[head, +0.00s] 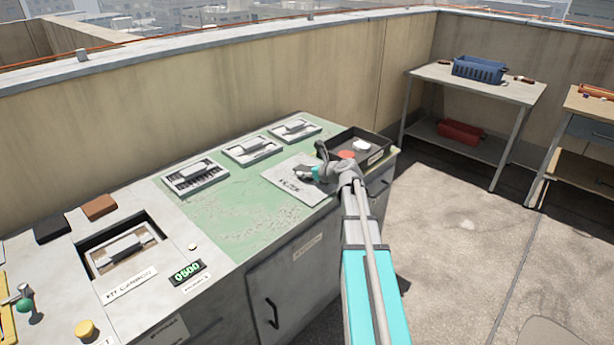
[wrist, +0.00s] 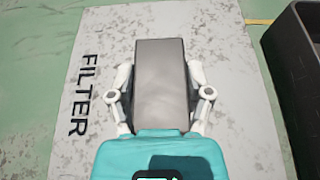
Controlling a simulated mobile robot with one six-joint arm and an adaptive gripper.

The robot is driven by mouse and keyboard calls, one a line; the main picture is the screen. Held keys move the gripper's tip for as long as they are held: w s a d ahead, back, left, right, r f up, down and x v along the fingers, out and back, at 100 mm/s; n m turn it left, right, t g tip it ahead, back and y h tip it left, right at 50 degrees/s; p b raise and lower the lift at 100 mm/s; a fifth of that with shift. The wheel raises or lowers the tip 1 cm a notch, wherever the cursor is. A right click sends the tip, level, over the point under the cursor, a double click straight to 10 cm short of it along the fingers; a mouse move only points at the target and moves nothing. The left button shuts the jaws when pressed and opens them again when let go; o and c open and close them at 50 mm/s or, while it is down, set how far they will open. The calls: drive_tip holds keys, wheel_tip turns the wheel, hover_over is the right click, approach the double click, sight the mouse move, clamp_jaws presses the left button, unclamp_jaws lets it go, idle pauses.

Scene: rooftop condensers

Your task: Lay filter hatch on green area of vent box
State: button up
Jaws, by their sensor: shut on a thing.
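The filter hatch (head: 288,188) is a flat, worn grey plate marked FILTER, with a raised grey block handle (wrist: 160,70). It lies flat over the right part of the green area (head: 235,218) on the vent box (head: 300,270). I cannot tell whether its underside touches the surface. My gripper (head: 310,174) is shut on the block handle, with one finger on each side in the wrist view (wrist: 160,88). Green surface shows to the left of and beyond the plate in the wrist view. My arm hides the plate's right end in the head view.
A black tray (head: 379,143) holding red and white items stands close beyond the hatch. A framed opening (head: 122,249) and a 0500 display (head: 187,271) are at left. Bare green surface lies left of the hatch.

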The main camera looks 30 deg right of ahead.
drive_tip(key=shift+f, duration=0.1)
idle(0.3)
drive_tip(key=o, duration=1.3)
drive_tip(key=shift+o, duration=0.2)
drive_tip(key=shift+s+d+r+p, duration=0.15)
drive_tip(key=shift+s+r+p, duration=0.15)
drive_tip(key=shift+s+r, duration=0.15)
drive_tip(key=p+v, duration=0.4)
drive_tip(key=v, duration=0.6)
drive_tip(key=shift+s+d+r, duration=0.1)
drive_tip(key=shift+s+d, duration=0.1)
drive_tip(key=shift+s, duration=0.2)
